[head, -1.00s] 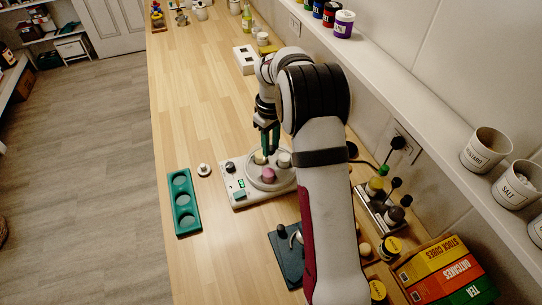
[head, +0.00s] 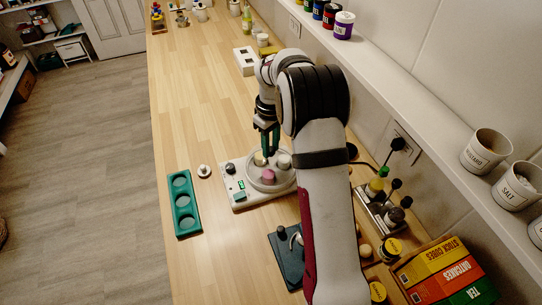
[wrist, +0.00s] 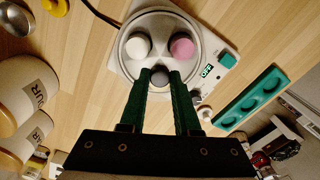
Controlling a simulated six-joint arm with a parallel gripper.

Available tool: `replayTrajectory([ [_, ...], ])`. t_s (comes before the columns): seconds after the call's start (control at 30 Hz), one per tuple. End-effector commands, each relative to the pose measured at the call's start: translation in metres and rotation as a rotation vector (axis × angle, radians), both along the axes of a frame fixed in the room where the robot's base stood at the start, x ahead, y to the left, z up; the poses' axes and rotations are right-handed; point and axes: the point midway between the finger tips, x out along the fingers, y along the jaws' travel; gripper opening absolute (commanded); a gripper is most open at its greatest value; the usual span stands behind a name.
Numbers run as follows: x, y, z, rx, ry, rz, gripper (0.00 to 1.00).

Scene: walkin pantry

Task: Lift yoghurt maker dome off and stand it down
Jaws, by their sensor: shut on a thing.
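The yoghurt maker (head: 240,200) is a pale base with a dial, a green display and a round well, on the counter. Pink, white and cream-topped jars show at its round part. The clear dome (wrist: 126,66) is hard to make out; a pale round rim circles the jars in the wrist view. My gripper (head: 268,153) points down over the maker. In the wrist view, its green fingers (wrist: 160,78) are shut on a dark grey round knob (wrist: 159,75), seemingly the dome's. I cannot tell whether the rim is raised off the base.
A green tray (head: 174,207) with three round wells lies left of the maker, with a small white round piece (head: 204,170) between them. A dark board (head: 284,262) lies nearer, bottles and a socket stand right. The counter's left middle is clear.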

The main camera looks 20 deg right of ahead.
Motion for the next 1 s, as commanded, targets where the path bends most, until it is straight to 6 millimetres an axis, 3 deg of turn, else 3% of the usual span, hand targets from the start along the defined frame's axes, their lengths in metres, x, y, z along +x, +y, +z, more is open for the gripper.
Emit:
replayTrajectory([
  [0.2,0.001,0.000,0.007,-0.001,-0.003,0.000,0.00],
  [0.4,0.001,0.000,0.043,-0.003,-0.004,-0.001,0.00],
  [0.8,-0.063,-0.073,0.098,-0.003,-0.001,-0.004,0.00],
  [1.0,-0.076,-0.088,0.113,-0.002,0.000,-0.001,0.00],
])
